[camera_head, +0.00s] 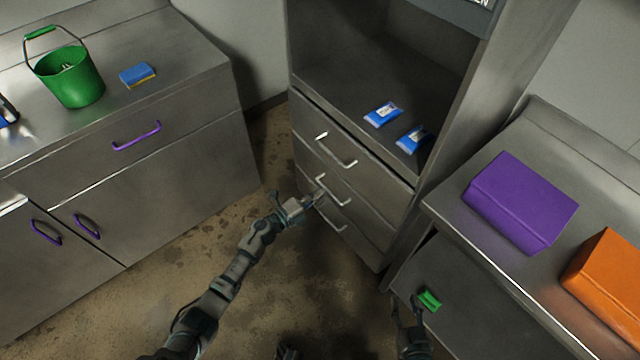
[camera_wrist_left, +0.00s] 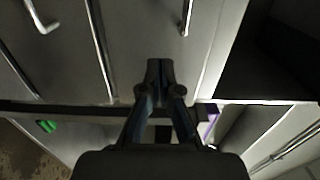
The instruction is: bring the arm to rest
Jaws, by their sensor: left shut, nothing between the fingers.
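My left arm reaches in from the lower left of the head view. Its gripper (camera_head: 316,198) is close in front of the drawer unit (camera_head: 378,212), beside the silver drawer handles (camera_head: 332,192). Whether it touches a handle cannot be told. In the left wrist view the left gripper's fingers (camera_wrist_left: 160,68) are together with nothing between them. My right gripper (camera_head: 405,298) is low at the right, its fingers apart, beside a green handle (camera_head: 430,300) on the right cabinet. No object shows in it.
Two blue packets (camera_head: 382,115) lie on the shelf above the drawers. A purple box (camera_head: 520,202) and an orange box (camera_head: 610,275) stand on the right counter. A green bucket (camera_head: 70,78) and a blue sponge (camera_head: 137,75) are on the left counter. The floor between is open.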

